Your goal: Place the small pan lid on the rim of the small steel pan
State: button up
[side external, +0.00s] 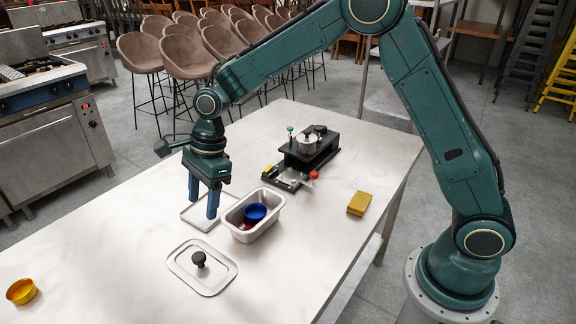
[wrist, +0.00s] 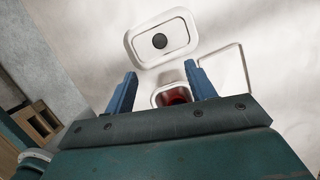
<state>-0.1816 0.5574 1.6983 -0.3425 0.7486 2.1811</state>
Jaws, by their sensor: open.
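The pan lid (side external: 217,279) is a flat, rounded rectangular steel plate with a black knob, lying on the table at the front; it also shows at the top of the wrist view (wrist: 176,33). The small steel pan (side external: 240,233) stands upright and uncovered behind and to the right of the lid, with blue and red round items inside. In the wrist view the pan (wrist: 156,97) is partly hidden by my gripper. My gripper (side external: 203,208) points down, open and empty, above the table beside the pan's left end. Its blue fingers (wrist: 160,70) are apart.
A shallow flat tray (side external: 188,213) lies beneath my gripper, left of the pan. A yellow block (side external: 359,203) lies right, a yellow bowl (side external: 21,291) far left. The table's left part is mostly clear.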

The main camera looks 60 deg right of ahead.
jog(key=shift+w+a+f, duration=0.1)
jog(key=shift+f, duration=0.15)
jog(key=shift+f, duration=0.1)
send_over(198, 256)
jog(key=d, duration=0.2)
jog(key=shift+s+d+f+x, duration=0.1)
jog(key=shift+d+x, duration=0.2)
jog(key=shift+x, duration=1)
jog(key=shift+s+d+f+x, duration=0.1)
jog(key=shift+d+x, duration=0.2)
jog(key=shift+x, duration=1)
jog(key=shift+d+f+x, duration=0.1)
jog(key=shift+d+x, duration=0.2)
jog(key=shift+x, duration=1)
jog(key=shift+s, duration=0.1)
jog(key=shift+x, duration=2.5)
jog(key=shift+s, duration=0.1)
grip_shut()
